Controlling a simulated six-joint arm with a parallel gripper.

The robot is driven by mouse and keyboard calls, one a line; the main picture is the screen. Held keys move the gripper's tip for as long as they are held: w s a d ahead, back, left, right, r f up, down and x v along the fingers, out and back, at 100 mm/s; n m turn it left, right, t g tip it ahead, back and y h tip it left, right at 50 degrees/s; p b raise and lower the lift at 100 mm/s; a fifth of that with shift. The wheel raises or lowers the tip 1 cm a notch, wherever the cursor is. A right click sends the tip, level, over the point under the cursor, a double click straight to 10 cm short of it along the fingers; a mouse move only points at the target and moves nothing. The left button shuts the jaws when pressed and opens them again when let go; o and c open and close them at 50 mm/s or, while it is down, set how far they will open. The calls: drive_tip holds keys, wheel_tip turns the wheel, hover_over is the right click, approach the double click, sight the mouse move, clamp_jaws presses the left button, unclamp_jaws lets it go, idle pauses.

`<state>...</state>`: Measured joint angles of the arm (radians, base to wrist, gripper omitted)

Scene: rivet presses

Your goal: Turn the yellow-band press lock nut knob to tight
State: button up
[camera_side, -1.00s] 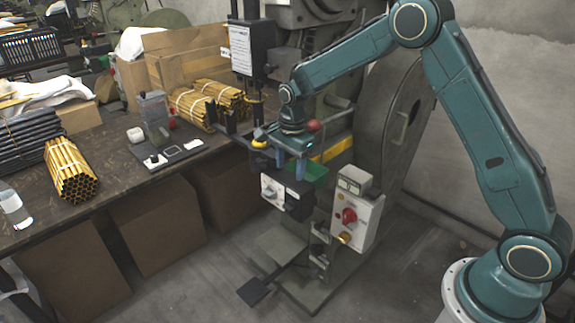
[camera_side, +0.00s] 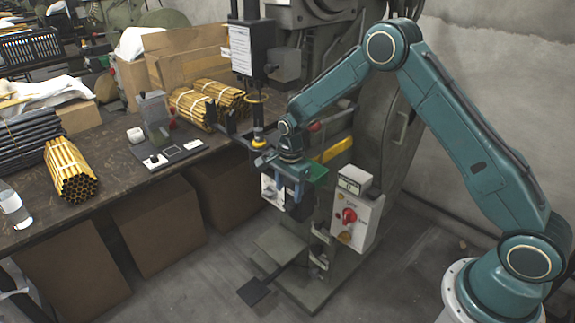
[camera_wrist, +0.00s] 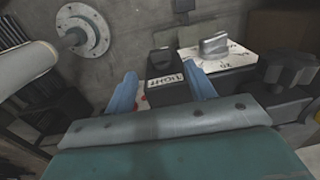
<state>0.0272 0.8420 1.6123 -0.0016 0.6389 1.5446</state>
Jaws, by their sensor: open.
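My gripper (camera_side: 287,193) points down beside the press with the yellow band (camera_side: 337,149), over its dark front block. In the wrist view, the two blue fingers of my gripper (camera_wrist: 162,86) stand apart. A dark block or knob with a white TIGHT label (camera_wrist: 167,82), reading upside down, shows between them; I cannot tell whether they touch it. A grey knob (camera_wrist: 213,45) sits on a white dial plate (camera_wrist: 232,58) marked 20, right of the fingers. The white plate (camera_side: 268,190) shows left of my gripper in the side view. My gripper hides much of the block.
A control box (camera_side: 358,215) with a red knob (camera_side: 348,215) stands close on the right. A dark upright unit (camera_side: 250,50) rises behind my gripper. The workbench (camera_side: 110,160), with rod bundles (camera_side: 70,170), lies to the left. A foot pedal (camera_side: 253,292) is on the floor.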

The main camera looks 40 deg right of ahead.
sight(290, 209)
drive_tip(key=shift+w+f, duration=0.15)
drive_tip(key=shift+f, duration=2.85)
drive_tip(key=c, duration=1)
drive_tip(key=shift+t, duration=0.5)
drive_tip(key=shift+s+f+t, duration=0.1)
drive_tip(key=shift+s+t, duration=0.25)
drive_tip(key=shift+t, duration=0.75)
drive_tip(key=shift+s+f+t, duration=0.1)
drive_tip(key=shift+s+t, duration=0.2)
drive_tip(key=shift+t, duration=0.8)
drive_tip(key=shift+s+f+t, duration=0.15)
drive_tip(key=shift+t, duration=0.7)
drive_tip(key=shift+s+f+t, duration=0.1)
drive_tip(key=shift+s+t, duration=0.05)
drive_tip(key=shift+t, duration=0.7)
drive_tip(key=shift+f+t, duration=0.1)
drive_tip(key=shift+t, duration=1.1)
